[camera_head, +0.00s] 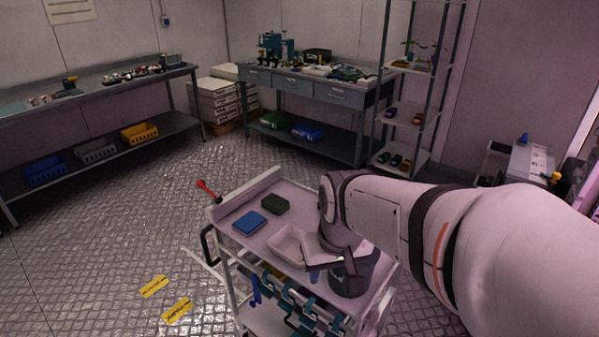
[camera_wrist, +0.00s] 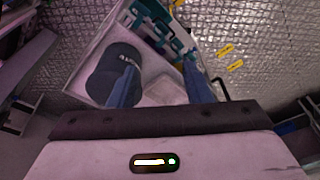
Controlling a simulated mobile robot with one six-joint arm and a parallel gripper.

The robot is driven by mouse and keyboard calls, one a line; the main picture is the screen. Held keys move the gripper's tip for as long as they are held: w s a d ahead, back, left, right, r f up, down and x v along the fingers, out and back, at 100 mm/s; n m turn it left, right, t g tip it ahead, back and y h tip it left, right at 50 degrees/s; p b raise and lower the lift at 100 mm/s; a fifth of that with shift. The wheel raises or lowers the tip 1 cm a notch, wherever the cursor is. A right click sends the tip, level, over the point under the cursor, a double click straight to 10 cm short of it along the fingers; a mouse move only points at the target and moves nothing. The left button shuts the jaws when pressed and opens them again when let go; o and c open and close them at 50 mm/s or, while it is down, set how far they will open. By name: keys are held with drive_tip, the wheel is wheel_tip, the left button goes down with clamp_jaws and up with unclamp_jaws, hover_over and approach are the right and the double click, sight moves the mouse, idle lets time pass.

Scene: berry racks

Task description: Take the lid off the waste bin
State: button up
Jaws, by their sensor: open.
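The waste bin (camera_head: 352,276) is a dark grey round bin standing on the top of a white cart, below my arm's end. In the wrist view the bin (camera_wrist: 106,80) is at the left, partly behind one blue finger. Its top looks dark; I cannot clearly make out the lid's edge or any handle. My gripper (camera_wrist: 160,66) is open and empty, with its two blue fingers apart. One finger overlaps the bin's right side in the picture, and the other is to the right of it. In the head view the gripper (camera_head: 314,274) partly hides the bin's top.
On the cart (camera_head: 240,245) are a white tray (camera_head: 285,242), a blue box (camera_head: 249,223) and a dark green box (camera_head: 275,204). Teal parts (camera_head: 290,300) hang along the cart's near side. Benches and a shelf rack (camera_head: 405,123) stand behind. The floor to the left is open.

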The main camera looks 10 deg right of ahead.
drive_tip(key=w+d+f+m, duration=0.1)
drive_tip(key=w+d+f, duration=0.2)
drive_tip(key=w+d, duration=1)
drive_tip(key=shift+t, duration=0.4)
drive_tip(key=shift+w+p+x, duration=0.15)
drive_tip(key=shift+p+x, duration=0.25)
drive_tip(key=shift+x, duration=1.3)
drive_tip(key=shift+w+p+x, duration=0.1)
drive_tip(key=shift+p+x, duration=0.3)
drive_tip(key=shift+x, duration=1.3)
drive_tip(key=shift+a, duration=0.15)
drive_tip(key=shift+r, duration=0.1)
clamp_jaws()
